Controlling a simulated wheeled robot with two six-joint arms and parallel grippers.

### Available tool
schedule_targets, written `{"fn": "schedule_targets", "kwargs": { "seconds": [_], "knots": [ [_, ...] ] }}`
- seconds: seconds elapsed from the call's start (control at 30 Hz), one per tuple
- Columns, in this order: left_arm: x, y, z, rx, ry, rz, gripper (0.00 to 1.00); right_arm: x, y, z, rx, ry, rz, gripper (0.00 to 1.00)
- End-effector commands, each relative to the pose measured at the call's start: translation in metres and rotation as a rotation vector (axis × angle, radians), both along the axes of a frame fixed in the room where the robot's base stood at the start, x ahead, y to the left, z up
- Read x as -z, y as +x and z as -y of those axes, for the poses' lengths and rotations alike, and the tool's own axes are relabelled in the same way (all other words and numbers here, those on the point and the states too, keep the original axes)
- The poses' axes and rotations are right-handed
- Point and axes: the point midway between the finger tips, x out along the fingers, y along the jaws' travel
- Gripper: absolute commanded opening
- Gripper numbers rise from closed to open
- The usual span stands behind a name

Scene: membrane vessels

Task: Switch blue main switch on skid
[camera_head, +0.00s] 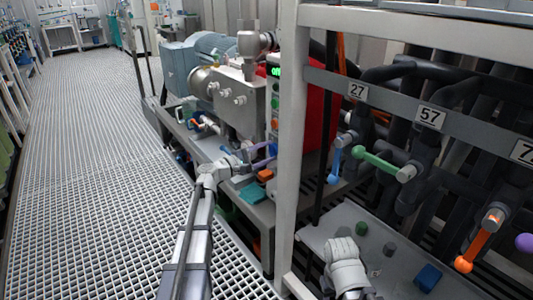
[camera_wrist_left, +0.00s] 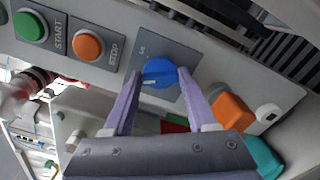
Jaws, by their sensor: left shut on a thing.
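The blue main switch (camera_wrist_left: 159,73) is a round knob on a grey square plate of the control panel, in the left wrist view. My left gripper's purple fingers stand on either side of the knob, and the gripper (camera_wrist_left: 161,82) is shut on it. In the head view my left gripper (camera_head: 264,158) reaches the panel at the lower end of the skid (camera_head: 240,95), and the knob is hidden there.
Beside the switch are an orange STOP button (camera_wrist_left: 89,45) and a green START button (camera_wrist_left: 30,26). An orange block (camera_wrist_left: 233,113) and a teal block (camera_wrist_left: 264,157) lie near the fingers. A white frame post (camera_head: 291,140) stands right of my left gripper. The grating floor (camera_head: 100,180) is clear.

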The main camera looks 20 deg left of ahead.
Motion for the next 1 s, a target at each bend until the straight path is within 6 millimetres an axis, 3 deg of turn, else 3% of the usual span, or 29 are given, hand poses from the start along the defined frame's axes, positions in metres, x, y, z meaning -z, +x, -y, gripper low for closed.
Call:
{"fn": "schedule_targets", "kwargs": {
  "seconds": [0.67, 0.7, 0.93, 1.0],
  "knots": [
    [0.0004, -0.0003, -0.0007, -0.001, -0.047, -0.039, 0.02, 0.0000, 0.0000, 0.0000, 0.000, 0.000, 0.000, 0.50],
    [0.0004, -0.0003, -0.0007, -0.001, -0.047, -0.039, 0.58, 0.0000, 0.0000, 0.0000, 0.000, 0.000, 0.000, 0.50],
    [0.0001, -0.0002, -0.0005, -0.001, -0.048, -0.038, 0.84, 0.0000, 0.0000, 0.0000, 0.000, 0.000, 0.000, 0.50],
    [0.0001, -0.0001, -0.0003, -0.001, -0.047, -0.037, 0.88, 0.0000, 0.0000, 0.0000, 0.000, 0.000, 0.000, 0.50]
  ]
}}
